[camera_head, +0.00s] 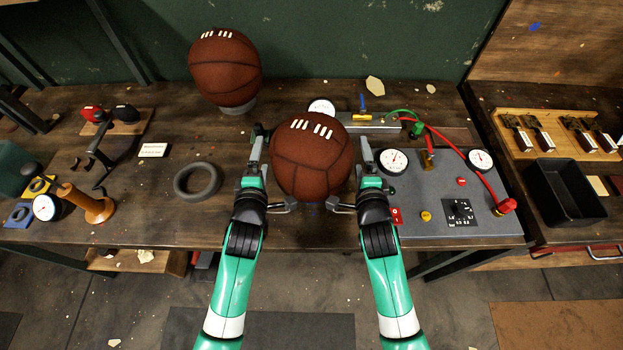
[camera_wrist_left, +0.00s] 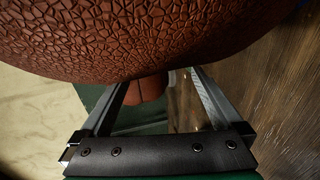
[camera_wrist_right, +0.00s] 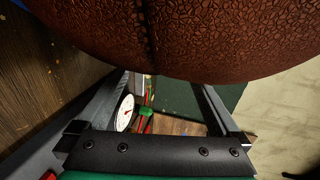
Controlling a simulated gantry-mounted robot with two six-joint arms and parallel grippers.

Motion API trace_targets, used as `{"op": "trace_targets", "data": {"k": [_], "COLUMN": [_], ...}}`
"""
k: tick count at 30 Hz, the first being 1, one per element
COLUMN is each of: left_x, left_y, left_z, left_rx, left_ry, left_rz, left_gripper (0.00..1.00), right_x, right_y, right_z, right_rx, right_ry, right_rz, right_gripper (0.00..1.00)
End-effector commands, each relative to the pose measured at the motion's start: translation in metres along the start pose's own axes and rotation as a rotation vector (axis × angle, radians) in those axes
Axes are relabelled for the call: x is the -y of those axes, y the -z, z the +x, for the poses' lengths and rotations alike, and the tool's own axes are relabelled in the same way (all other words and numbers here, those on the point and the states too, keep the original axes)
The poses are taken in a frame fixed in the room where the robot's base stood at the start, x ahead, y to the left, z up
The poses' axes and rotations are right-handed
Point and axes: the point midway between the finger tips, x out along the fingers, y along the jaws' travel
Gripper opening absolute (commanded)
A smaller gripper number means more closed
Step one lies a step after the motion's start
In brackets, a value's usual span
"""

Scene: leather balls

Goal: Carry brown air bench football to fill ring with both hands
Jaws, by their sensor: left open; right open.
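A brown pebbled football (camera_head: 311,158) with white laces is between my two grippers at the middle of the bench. My left gripper (camera_head: 256,178) is open at its left side, and my right gripper (camera_head: 365,178) is open at its right side. The ball also fills the top of the left wrist view (camera_wrist_left: 150,35) and the right wrist view (camera_wrist_right: 180,40), close against the open fingers. Whether it is lifted or resting is hidden. A dark grey ring (camera_head: 178,183) lies empty on the bench to the left. A second brown football (camera_head: 225,66) sits on a grey ring (camera_head: 240,108) at the back.
A grey panel (camera_head: 450,210) with gauges, red hose and knobs is close to my right gripper. A black bin (camera_head: 562,190) and a wooden tray (camera_head: 525,150) are at the far right. A tool stand (camera_head: 88,203) is at the left. Bare wood surrounds the empty ring.

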Motion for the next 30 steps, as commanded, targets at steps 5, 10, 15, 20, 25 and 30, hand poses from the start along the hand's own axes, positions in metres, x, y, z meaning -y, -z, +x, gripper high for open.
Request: {"op": "trace_targets", "data": {"k": [5, 10, 15, 20, 25, 30], "left_x": [0.001, 0.001, 0.001, 0.0, 0.001, 0.0], "left_y": [0.0, 0.0, 0.0, 0.0, -0.001, 0.0], "left_z": [-0.007, -0.033, -0.071, -0.102, -0.118, -0.121], "left_rx": [-0.001, 0.001, 0.001, 0.001, 0.001, 0.001], "left_ry": [0.0, -0.002, 0.0, -0.001, 0.0, 0.0], "left_rz": [-0.001, 0.0, 0.0, 0.001, 0.001, 0.0], "left_gripper": [1.0, 1.0, 1.0, 1.0, 1.0, 1.0], "right_x": [0.0, 0.0, 0.0, 0.0, 0.0, 0.0], "right_y": [0.0, 0.001, 0.001, 0.001, 0.001, 0.001], "right_z": [0.0, 0.0, 0.0, 0.0, 0.0, 0.0], "right_rx": [-0.001, -0.001, -0.001, -0.001, -0.001, -0.001], "right_ry": [-0.001, -0.001, -0.001, -0.001, -0.001, -0.001], "right_rz": [0.0, 0.0, 0.0, 0.0, 0.0, 0.0], "right_gripper": [1.0, 1.0, 1.0, 1.0, 1.0, 1.0]}}
